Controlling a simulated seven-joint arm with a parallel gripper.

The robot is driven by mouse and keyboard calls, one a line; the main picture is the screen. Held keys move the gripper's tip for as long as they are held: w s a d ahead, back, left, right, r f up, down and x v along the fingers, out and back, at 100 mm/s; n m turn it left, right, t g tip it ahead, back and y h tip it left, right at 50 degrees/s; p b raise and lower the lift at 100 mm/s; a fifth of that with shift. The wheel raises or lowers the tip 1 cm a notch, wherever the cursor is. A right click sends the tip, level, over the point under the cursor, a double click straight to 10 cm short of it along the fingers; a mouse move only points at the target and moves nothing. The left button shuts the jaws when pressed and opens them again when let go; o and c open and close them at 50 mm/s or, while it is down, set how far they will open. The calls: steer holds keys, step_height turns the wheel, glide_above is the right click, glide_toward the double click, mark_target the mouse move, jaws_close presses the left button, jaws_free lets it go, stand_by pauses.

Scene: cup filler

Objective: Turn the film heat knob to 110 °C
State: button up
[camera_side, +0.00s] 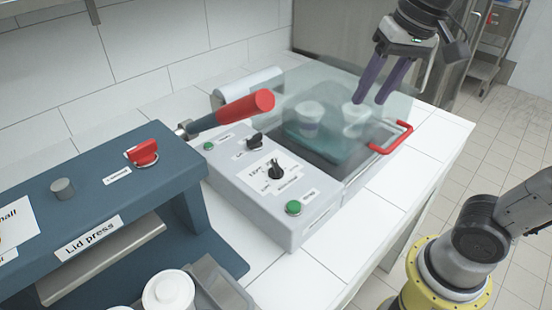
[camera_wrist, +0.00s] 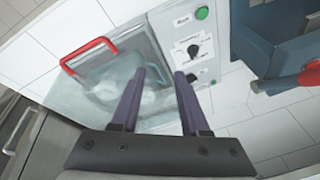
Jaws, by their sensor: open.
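The grey control panel (camera_side: 245,195) carries a black dial knob (camera_side: 276,168) with printed marks around it and a smaller black knob (camera_side: 254,140). Their labels are too small to read, so I cannot tell which is the film heat knob or its setting. In the wrist view the dial knob (camera_wrist: 193,50) and the smaller knob (camera_wrist: 191,77) lie to the right of the fingers. My gripper (camera_side: 369,100) is open and empty, fingers pointing down above the clear-covered cup bay, right of and apart from the knobs. It also shows in the wrist view (camera_wrist: 160,73).
Two green buttons (camera_side: 293,207) (camera_side: 209,146) sit on the panel. A clear cover with a red handle (camera_side: 391,137) encloses white cups (camera_side: 309,115). The blue lid press (camera_side: 120,200), with a red-gripped lever (camera_side: 233,111) and red knob (camera_side: 141,152), stands left.

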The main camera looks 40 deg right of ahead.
steer(key=w+a+m+g, duration=0.15)
steer(key=w+a, duration=0.25)
steer(key=w, duration=0.5)
steer(key=n+g, duration=0.1)
steer(key=g, duration=0.1)
glide_above(276, 164)
step_height(276, 164, down, 6)
step_height(276, 164, down, 13)
steer(key=shift+f, duration=0.1)
jaws_close()
